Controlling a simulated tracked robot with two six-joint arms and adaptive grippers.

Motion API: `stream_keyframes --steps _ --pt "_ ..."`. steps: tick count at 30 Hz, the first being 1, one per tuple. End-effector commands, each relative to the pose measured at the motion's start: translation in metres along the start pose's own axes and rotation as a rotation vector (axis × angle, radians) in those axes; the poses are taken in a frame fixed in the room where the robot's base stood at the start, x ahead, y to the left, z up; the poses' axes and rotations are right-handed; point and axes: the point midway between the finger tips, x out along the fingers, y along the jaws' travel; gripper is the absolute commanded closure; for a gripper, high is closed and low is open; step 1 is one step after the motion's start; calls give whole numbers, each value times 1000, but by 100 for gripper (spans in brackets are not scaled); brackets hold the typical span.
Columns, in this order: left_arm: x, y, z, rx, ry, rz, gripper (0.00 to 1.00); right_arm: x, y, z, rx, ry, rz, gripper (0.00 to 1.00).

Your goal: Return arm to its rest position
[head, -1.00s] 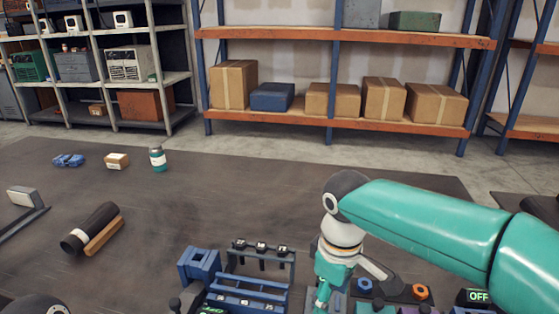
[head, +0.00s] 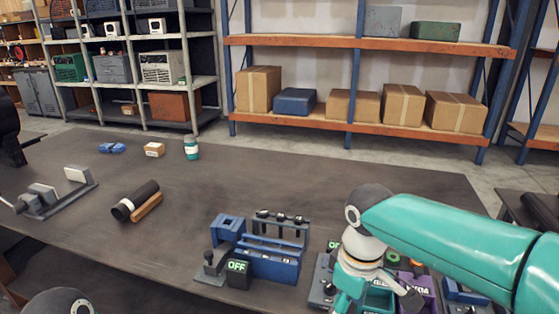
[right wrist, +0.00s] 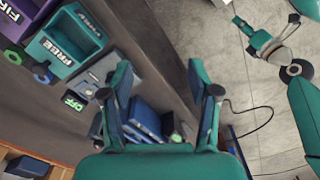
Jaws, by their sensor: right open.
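My teal right arm (head: 450,240) comes in from the right in the head view and bends down over the containers at the table's front. In that view its gripper is largely cut off by the bottom edge. In the right wrist view my right gripper (right wrist: 162,90) is open, its two fingers apart with nothing between them. Beyond the fingers are the blue rack and the table edge. A teal and grey arm part (right wrist: 268,42) above the floor, at the right of the wrist view, seems to be my left arm; its jaw state is unclear.
A blue rack (head: 268,265) stands beside an "OFF" block (head: 237,267). Teal and purple bins (right wrist: 72,35) are close to my right arm. The table's middle is clear.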

Motion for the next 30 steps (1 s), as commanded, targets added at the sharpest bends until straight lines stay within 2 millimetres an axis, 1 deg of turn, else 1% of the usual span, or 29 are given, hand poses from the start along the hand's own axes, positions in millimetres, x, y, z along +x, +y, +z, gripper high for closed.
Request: stream_keyframes --steps 1,5,11,12,14,17,18,20,21,24,27,30 --pt "0 0 -1 0 2 0 49 14 0 0 10 -4 -14 40" --pt "0 0 -1 0 2 0 49 43 0 -5 43 11 -41 40" --pt "0 0 -1 0 2 0 49 102 -3 -9 118 40 -100 40" --pt "0 0 -1 0 2 0 49 116 -5 -9 137 45 -115 40" --pt "0 0 0 0 1 0 49 138 -8 -8 172 56 -138 40" --pt "0 0 0 0 2 0 49 182 -16 -3 249 74 -184 40" --pt "0 0 -1 0 2 0 49 202 -21 2 291 81 -206 40" --pt "0 0 -1 0 2 0 49 234 -31 11 366 93 -240 40" --pt "0 0 -1 0 2 0 49 257 -39 19 428 102 -263 40" --pt "0 0 -1 0 2 0 49 305 -60 44 593 124 -306 40" --pt "0 0 -1 0 2 0 49 337 -78 69 743 136 -324 40" --pt "0 0 -1 0 2 0 49 355 -92 90 857 142 -327 40"
